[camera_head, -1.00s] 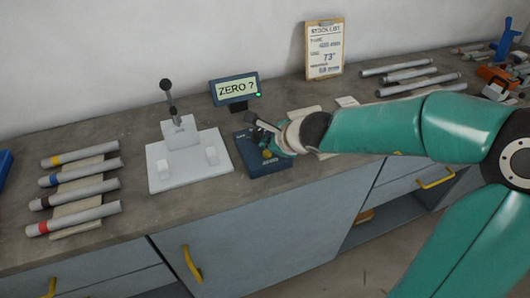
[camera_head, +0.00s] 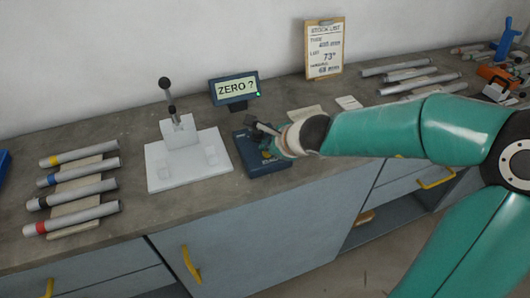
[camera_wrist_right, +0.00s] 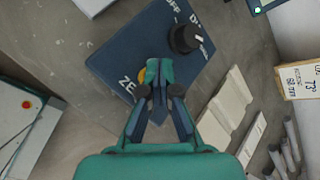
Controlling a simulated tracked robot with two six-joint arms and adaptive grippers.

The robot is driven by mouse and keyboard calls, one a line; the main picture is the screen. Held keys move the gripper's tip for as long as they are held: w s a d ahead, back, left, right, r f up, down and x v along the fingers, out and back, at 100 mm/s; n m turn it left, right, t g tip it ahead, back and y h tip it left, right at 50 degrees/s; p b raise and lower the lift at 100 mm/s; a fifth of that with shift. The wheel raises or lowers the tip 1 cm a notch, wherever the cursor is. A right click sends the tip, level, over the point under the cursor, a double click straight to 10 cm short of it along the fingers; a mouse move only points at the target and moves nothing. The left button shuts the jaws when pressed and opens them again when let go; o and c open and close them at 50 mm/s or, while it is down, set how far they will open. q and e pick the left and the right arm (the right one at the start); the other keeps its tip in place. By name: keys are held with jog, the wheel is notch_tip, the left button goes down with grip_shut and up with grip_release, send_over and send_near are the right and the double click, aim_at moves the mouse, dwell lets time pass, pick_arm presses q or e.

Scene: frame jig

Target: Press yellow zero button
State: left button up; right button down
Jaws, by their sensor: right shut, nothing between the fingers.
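The dark blue control box (camera_head: 255,165) lies on the bench in front of the display. In the right wrist view the box (camera_wrist_right: 120,50) bears a black knob (camera_wrist_right: 184,39) and white lettering, partly covered. A sliver of the yellow button (camera_wrist_right: 141,75) shows beside my right gripper (camera_wrist_right: 158,68), whose closed tips cover the rest. In the head view my right gripper (camera_head: 268,146) is over the box and hides the button. Whether the tips touch the button I cannot tell. The display (camera_head: 236,89) reads "ZERO ?" with a green light. My left gripper is not in view.
A white jig (camera_head: 187,160) with a black-knobbed lever stands left of the box. Several colour-banded tubes (camera_head: 78,180) lie at the left. A stock list clipboard (camera_head: 324,48) leans on the wall. More tubes (camera_head: 410,75) lie at the back right.

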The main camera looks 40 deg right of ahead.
jog(key=shift+f, duration=0.35)
dwell(0.4)
jog(key=shift+r+p, duration=0.8)
jog(key=shift+r, duration=0.1)
jog(key=shift+r, duration=0.1)
notch_tip(320, 180, up, 5)
jog(key=p, duration=0.5)
dwell(0.4)
